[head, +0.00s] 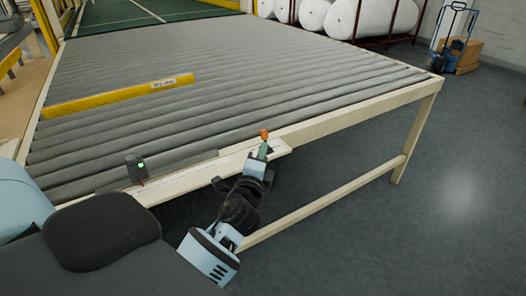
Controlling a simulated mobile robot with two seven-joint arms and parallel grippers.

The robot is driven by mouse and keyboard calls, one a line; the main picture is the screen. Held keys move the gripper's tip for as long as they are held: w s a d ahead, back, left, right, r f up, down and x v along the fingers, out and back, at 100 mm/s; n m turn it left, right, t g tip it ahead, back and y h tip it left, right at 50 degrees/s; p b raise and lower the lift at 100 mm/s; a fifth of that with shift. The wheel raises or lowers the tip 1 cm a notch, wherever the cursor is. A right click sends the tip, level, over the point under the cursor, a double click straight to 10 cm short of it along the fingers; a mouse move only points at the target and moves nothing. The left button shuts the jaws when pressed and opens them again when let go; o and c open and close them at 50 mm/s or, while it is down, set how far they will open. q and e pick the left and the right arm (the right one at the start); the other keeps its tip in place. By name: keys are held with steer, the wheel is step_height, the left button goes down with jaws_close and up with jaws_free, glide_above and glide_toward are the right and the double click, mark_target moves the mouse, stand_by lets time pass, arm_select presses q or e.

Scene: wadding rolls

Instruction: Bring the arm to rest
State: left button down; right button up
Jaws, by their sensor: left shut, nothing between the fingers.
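My left arm reaches up from the bottom middle of the head view, over the near edge of the roller table (190,60). My left gripper (260,168) is shut and empty, close to the pale ledge (185,182) along that edge. A small green and orange item (264,142) shows just beyond the gripper's tip. I cannot tell whether the two touch. My right gripper is not in view.
A small dark device with a green light (136,168) stands on the near edge. A yellow bar (118,96) lies across the rollers. White rolls (365,17) sit on a rack behind. A blue hand truck (455,28) stands far right. The grey floor (450,180) at right is clear.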

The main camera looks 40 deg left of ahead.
arm_select(q)
steer(key=s+d+f+n+g+h, duration=0.35)
steer(key=s+f, duration=0.45)
steer(key=f, duration=0.3)
steer(key=s+d+f+n+g+h, duration=0.25)
steer(key=s+d+f, duration=0.35)
steer(key=f, duration=0.5)
steer(key=s+d+f+n+g+h, duration=0.1)
steer(key=s+d+f+n, duration=0.2)
steer(key=s, duration=0.7)
steer(key=s+d+f+n+g+h+p, duration=0.1)
steer(key=s+d+f+n+g+h, duration=0.1)
steer(key=s+f, duration=0.4)
steer(key=s+d+n, duration=0.1)
steer(key=s+n, duration=0.1)
steer(key=s, duration=0.3)
steer(key=shift+d+g, duration=0.15)
steer(key=shift+g, duration=0.15)
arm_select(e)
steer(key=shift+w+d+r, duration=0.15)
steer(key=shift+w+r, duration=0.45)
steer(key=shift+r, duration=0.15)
